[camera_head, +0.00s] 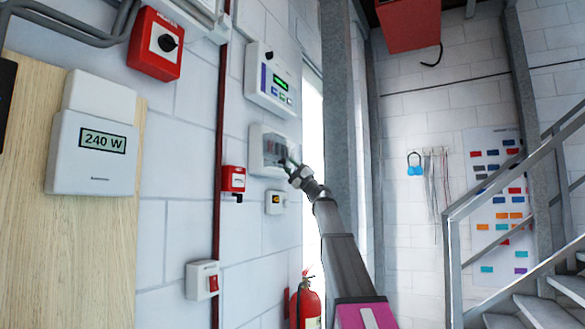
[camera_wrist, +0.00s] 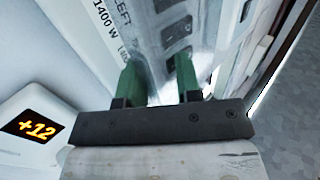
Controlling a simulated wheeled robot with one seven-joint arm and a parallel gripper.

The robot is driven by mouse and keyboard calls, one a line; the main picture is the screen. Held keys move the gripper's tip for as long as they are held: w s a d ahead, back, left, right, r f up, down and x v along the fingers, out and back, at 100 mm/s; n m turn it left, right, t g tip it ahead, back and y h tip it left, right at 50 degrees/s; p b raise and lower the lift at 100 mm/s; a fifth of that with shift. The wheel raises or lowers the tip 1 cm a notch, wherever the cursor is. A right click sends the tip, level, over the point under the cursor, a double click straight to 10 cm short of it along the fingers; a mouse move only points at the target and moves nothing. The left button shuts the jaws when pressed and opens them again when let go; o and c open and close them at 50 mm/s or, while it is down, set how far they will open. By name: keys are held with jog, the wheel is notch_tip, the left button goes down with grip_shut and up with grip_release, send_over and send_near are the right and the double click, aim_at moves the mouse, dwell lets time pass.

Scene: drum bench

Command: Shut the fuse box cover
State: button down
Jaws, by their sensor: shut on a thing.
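The fuse box (camera_head: 256,150) is a pale box on the white block wall, left of my arm in the head view. A greyish see-through cover (camera_head: 272,148) shows at its front; I cannot tell its exact angle. My gripper (camera_head: 291,166) is at the lower right of the box. In the wrist view, the two green fingers of my gripper (camera_wrist: 159,78) reach to the fuse box (camera_wrist: 105,28), which bears the print "LEFT 1400 W" and dark breaker slots. The gripper is shut on the cover, though its edge between the fingers is blurred.
A small box with an orange display (camera_head: 276,202) sits just below the fuse box; it reads +12 in the wrist view (camera_wrist: 30,127). A panel with a green display (camera_head: 272,82) hangs above. A red box (camera_head: 233,179) is at left, a steel column (camera_head: 341,110) at right.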

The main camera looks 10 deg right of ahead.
jog(key=shift+w+a+r, duration=0.15)
jog(key=shift+w+r, duration=0.2)
jog(key=shift+r, duration=0.1)
jog(key=c, duration=1.1)
grip_release()
jog(key=shift+a, duration=0.1)
jog(key=shift+s+f, duration=0.25)
jog(key=shift+f, duration=0.05)
jog(key=shift+f, duration=0.1)
jog(key=v, duration=1)
jog(key=shift+s+d+f, duration=0.1)
jog(key=shift+d+f, duration=0.1)
jog(key=shift+d, duration=0.15)
